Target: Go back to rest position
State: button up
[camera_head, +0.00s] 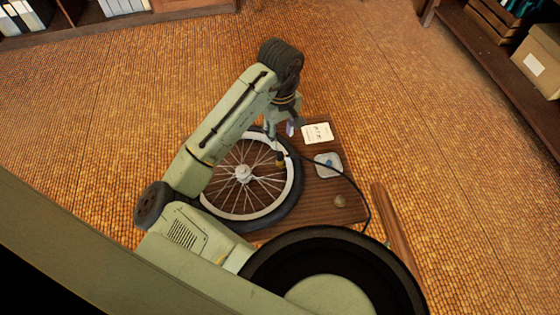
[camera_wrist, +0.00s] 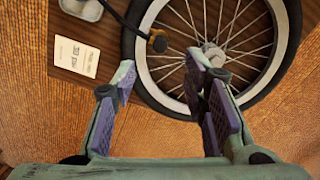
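My gripper (camera_wrist: 160,80) is open in the wrist view, its two purple-padded fingers apart with nothing between them. In the head view my gripper (camera_head: 287,126) hangs at the far edge of a small wooden table (camera_head: 322,205). A spoked wheel with a black tyre (camera_head: 291,200) lies flat on the table, partly hidden by my arm. It also shows beyond the fingers in the wrist view (camera_wrist: 281,65). A black hose (camera_head: 345,177) ends in a black and brass-coloured head (camera_head: 279,158) over the wheel; whether it touches the spokes is unclear.
A printed card (camera_head: 317,133), a grey tin (camera_head: 328,165) and a small round brownish object (camera_head: 340,201) lie on the table's right side. Shelves with a cardboard box (camera_head: 540,62) stand at the right, and a bookshelf (camera_head: 75,25) at the back left. Woven floor between is clear.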

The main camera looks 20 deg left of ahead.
jog(key=shift+r, duration=0.7)
